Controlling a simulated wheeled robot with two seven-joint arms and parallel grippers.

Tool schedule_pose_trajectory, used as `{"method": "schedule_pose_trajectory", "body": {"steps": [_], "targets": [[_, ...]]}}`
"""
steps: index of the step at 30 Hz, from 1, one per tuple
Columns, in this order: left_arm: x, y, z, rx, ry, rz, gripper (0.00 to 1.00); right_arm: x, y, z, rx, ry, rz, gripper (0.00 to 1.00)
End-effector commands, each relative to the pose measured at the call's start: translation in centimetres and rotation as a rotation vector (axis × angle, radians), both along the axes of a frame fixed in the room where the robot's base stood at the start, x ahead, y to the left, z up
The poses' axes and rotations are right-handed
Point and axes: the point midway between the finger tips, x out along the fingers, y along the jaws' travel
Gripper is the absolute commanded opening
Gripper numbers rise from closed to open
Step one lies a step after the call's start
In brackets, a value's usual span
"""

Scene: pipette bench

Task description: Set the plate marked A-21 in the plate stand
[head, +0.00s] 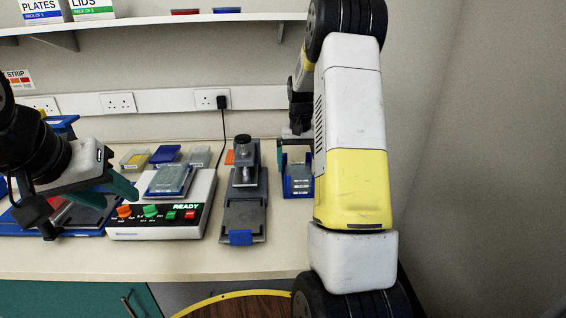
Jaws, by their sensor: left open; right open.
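Several small plates are in view, but no label can be read, so I cannot tell which is A-21. A clear plate with a blue base (170,179) lies on the white READY device. Three more plates or lids, a clear one (134,159), a blue one (166,154) and another clear one (200,156), lie behind it. A blue holder (287,188) with grey contents stands right of the middle; I cannot tell whether it is the plate stand. My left gripper (92,212) is open above the left bench. My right gripper (295,148), open, is partly hidden by my arm, just above the blue holder.
The white READY device (122,231) has coloured buttons. A grey press with a black knob (243,140) and blue front tab stands right of it. A blue tray (20,222) lies at far left, partly covered. The front bench strip (150,259) is clear. A shelf hangs above.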

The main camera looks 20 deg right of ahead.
Motion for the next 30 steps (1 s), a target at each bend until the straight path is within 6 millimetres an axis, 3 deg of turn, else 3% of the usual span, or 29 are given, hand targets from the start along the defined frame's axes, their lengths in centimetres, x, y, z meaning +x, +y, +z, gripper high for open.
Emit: {"method": "schedule_pose_trajectory", "body": {"steps": [9, 20, 23, 26, 30], "targets": [[0.0, 0.0, 0.0, 0.000, 0.000, 0.000, 0.42, 0.1, -0.1, 7.0, -0.001, -0.005, 0.000, 0.99], [0.0, 0.0, 0.0, 0.000, 0.000, 0.000, 0.42, -0.6, 0.5, 11.4, 0.005, -0.018, 0.007, 0.99], [0.0, 0.0, 0.0, 0.000, 0.000, 0.000, 0.42, -2.3, 1.8, 13.6, 0.018, -0.061, 0.027, 0.99], [0.0, 0.0, 0.0, 0.000, 0.000, 0.000, 0.42, -5.3, 4.0, 16.4, 0.039, -0.132, 0.062, 0.99], [0.0, 0.0, 0.0, 0.000, 0.000, 0.000, 0.42, -10.8, 7.3, 19.5, 0.068, -0.241, 0.120, 0.99]]}}
